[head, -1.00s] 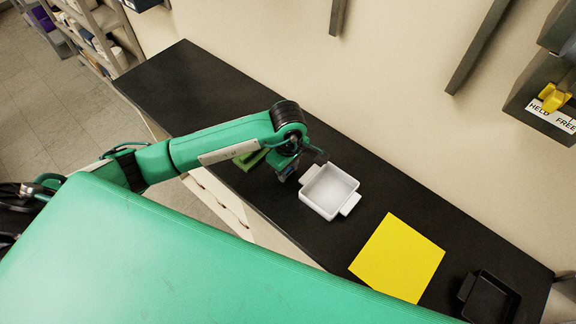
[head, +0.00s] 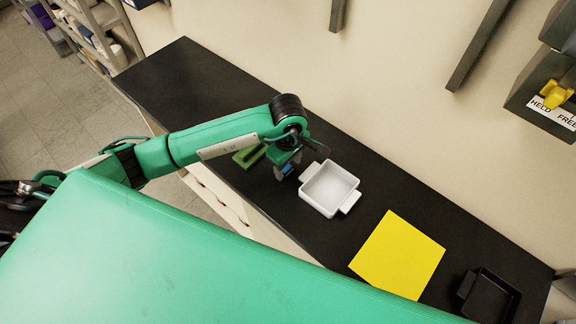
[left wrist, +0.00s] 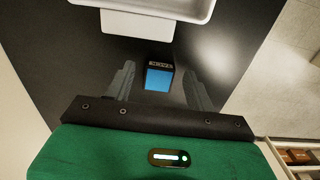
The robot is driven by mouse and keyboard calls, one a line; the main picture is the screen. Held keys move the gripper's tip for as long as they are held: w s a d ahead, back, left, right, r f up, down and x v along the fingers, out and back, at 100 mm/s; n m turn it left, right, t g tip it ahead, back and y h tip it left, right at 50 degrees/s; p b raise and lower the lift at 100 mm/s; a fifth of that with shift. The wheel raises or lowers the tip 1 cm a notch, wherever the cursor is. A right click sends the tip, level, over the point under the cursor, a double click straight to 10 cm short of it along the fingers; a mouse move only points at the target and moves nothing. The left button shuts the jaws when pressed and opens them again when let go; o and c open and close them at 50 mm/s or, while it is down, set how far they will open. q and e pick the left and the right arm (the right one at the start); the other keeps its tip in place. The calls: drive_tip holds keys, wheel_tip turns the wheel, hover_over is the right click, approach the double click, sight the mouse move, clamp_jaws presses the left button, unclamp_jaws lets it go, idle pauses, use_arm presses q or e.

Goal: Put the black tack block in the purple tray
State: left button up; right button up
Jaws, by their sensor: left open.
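A small block with a blue face and a black edge bearing pale marks (left wrist: 159,77) lies between the two fingers of my left gripper (left wrist: 158,88) in the left wrist view. The fingers are open, with a gap on each side of the block. In the head view my left gripper (head: 283,171) is low over the black counter, just left of the white tray, and a bit of blue (head: 288,168) shows beside it. I see no purple tray on the counter. My right gripper is out of view.
A white two-handled tray (head: 330,188) stands close right of the gripper; its rim also shows in the left wrist view (left wrist: 150,8). A green tray-like piece (head: 250,157) lies left. A yellow sheet (head: 398,256) and black tray (head: 490,297) lie farther right. The counter's upper left is clear.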

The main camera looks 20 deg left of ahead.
use_arm(q)
wheel_tip(320, 180, up, 9)
drive_tip(key=b, duration=0.3)
drive_tip(key=shift+o, duration=0.6)
drive_tip(key=shift+r, duration=0.7)
drive_tip(key=p, duration=0.6)
hover_over(288, 169)
drive_tip(key=a, duration=0.1)
drive_tip(key=f, duration=0.6)
drive_tip(key=shift+w+a+f, duration=0.1)
drive_tip(key=shift+w+a, duration=0.05)
drive_tip(key=shift+w, duration=0.1)
drive_tip(key=shift+f+p, duration=0.3)
drive_tip(key=shift+f, duration=0.1)
wheel_tip(288, 169, down, 4)
drive_tip(key=shift+s+r+p, duration=0.1)
drive_tip(key=shift+p, duration=1.1)
drive_tip(key=shift+f, duration=0.4)
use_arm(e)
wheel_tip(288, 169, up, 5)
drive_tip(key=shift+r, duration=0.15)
use_arm(q)
drive_tip(key=c, duration=1.1)
